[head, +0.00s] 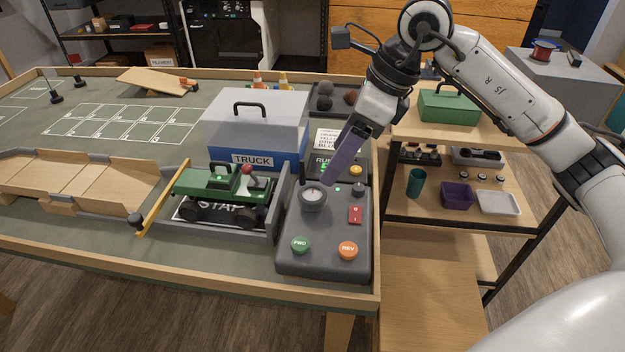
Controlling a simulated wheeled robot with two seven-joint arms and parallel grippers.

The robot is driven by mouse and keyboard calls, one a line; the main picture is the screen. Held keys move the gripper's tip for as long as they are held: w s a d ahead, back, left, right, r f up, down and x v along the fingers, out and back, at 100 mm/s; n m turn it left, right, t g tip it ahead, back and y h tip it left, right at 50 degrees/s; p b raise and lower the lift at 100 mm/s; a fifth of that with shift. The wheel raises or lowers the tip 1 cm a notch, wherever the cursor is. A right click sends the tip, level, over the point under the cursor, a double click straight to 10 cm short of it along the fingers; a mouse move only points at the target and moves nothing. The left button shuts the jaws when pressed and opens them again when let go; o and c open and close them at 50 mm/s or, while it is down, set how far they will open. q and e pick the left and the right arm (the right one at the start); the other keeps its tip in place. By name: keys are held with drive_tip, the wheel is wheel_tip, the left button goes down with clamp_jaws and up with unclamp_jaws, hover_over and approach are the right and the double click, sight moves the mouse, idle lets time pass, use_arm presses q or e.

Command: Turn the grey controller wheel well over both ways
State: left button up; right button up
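The grey controller wheel (312,198) is a round knob with a pale face and a mark on it. It sits at the upper left of the dark grey control box (325,256). My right gripper (331,180) reaches down from the upper right, its purple fingers slanting toward the wheel's right edge. The tips are close to the wheel; I cannot tell whether they touch it. The fingers overlap in this view, so their opening is hidden. My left gripper is out of view.
The box also carries a green FWD button (300,245), an orange REV button (347,250), a red switch (355,214) and a small black knob (358,189). A green crawler (222,186) stands in the START bay to the left. A blue TRUCK case (255,150) stands behind.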

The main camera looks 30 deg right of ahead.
sight(315, 194)
drive_tip(key=x, duration=1)
drive_tip(key=shift+f, duration=0.15)
